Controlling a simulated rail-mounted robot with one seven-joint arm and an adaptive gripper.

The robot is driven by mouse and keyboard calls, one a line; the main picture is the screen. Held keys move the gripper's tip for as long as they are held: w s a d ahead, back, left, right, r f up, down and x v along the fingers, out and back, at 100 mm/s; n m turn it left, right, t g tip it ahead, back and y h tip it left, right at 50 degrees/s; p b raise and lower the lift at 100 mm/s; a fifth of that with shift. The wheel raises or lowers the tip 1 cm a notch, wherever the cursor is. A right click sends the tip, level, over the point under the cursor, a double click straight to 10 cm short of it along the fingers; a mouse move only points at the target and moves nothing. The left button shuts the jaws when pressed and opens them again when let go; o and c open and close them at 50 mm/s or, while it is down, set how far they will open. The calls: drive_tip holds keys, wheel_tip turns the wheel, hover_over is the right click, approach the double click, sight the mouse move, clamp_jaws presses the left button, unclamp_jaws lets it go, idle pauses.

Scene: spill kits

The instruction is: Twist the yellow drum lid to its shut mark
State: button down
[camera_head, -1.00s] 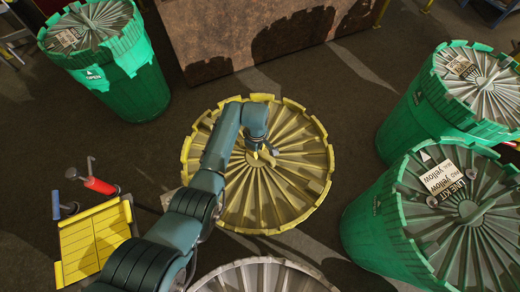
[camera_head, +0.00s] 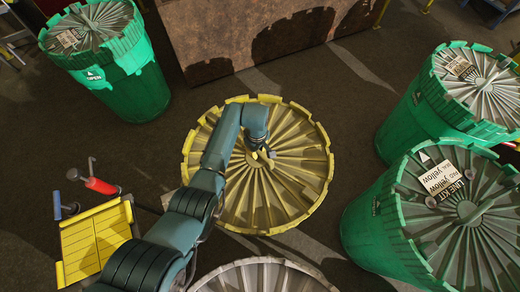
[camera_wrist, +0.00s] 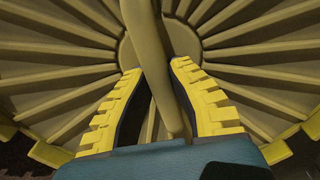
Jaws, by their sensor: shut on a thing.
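The yellow drum lid (camera_head: 290,185) is in the middle of the head view, round and ribbed with a notched rim. In the wrist view its ribs (camera_wrist: 55,75) fan out from the hub, and a raised handle bar (camera_wrist: 150,45) runs across the centre. My gripper (camera_head: 262,155) is over the lid's centre. In the wrist view its two yellow-padded fingers (camera_wrist: 156,72) stand on either side of the handle bar and are shut on it. The bar crosses slightly tilted between the fingers. My arm hides part of the lid's left side. I see no shut mark.
Green drums with grey lids stand at the upper left (camera_head: 110,75), right (camera_head: 455,100) and lower right (camera_head: 440,220). Another grey lid (camera_head: 265,278) is at the bottom edge. A yellow cart (camera_head: 95,240) is at left. A brown block (camera_head: 250,35) stands behind.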

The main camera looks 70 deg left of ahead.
drive_tip(key=shift+w+a+r+m+p, duration=0.2)
drive_tip(key=shift+r+m+p, duration=0.1)
drive_tip(key=shift+m, duration=0.5)
idle(0.5)
drive_tip(key=shift+f, duration=0.2)
drive_tip(key=c, duration=1.1)
unclamp_jaws()
drive_tip(key=shift+o, duration=0.3)
drive_tip(key=shift+s+f, duration=0.1)
drive_tip(key=shift+f, duration=0.05)
drive_tip(key=shift+d, duration=0.1)
wheel_tip(320, 180, up, 7)
drive_tip(key=p, duration=0.6)
drive_tip(key=shift+p, duration=0.35)
drive_tip(key=shift+f, duration=0.1)
